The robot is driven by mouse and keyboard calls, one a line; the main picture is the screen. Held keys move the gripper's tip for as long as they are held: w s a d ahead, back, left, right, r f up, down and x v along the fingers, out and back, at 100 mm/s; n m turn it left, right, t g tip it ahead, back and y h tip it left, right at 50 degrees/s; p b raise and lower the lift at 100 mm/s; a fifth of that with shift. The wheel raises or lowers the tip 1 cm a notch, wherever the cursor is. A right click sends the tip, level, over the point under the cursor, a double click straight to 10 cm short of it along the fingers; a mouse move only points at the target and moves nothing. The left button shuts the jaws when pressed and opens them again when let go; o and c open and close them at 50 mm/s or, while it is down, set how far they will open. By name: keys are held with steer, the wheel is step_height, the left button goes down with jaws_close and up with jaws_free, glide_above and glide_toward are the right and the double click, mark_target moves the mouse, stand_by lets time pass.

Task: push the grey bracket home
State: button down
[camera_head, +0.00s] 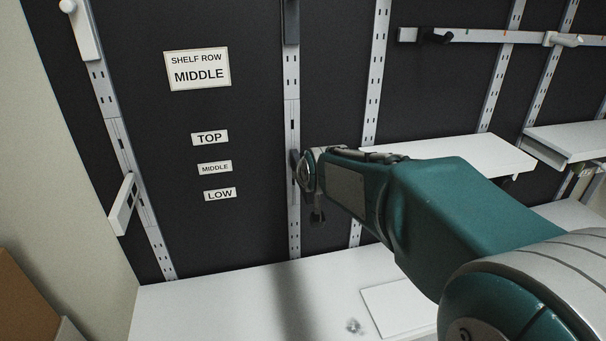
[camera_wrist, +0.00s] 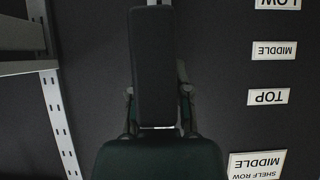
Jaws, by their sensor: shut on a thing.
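A dark grey bracket (camera_wrist: 153,65) fills the middle of the wrist view, its long flat side towards the camera. My gripper (camera_wrist: 157,100) is shut on it, with a finger on either side. The bracket lies over a slotted white upright, which it mostly hides. In the head view that middle upright (camera_head: 293,235) runs down behind the end of my arm. A dark edge of the bracket (camera_head: 294,164) shows there beside my gripper (camera_head: 312,185). Whether the bracket's hooks sit in the slots is hidden.
A white bracket (camera_head: 123,205) juts at a tilt from the left upright (camera_head: 128,160). Signs (camera_head: 197,70) hang on the dark panel between the uprights. A white shelf (camera_head: 465,155) is to the right. A white counter (camera_head: 220,300) lies below.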

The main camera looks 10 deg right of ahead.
steer(key=shift+w, duration=0.2)
steer(key=shift+w, duration=0.1)
steer(key=shift+f, duration=0.5)
stand_by(0.4)
steer(key=shift+c, duration=2.4)
jaws_free()
steer(key=v, duration=1.2)
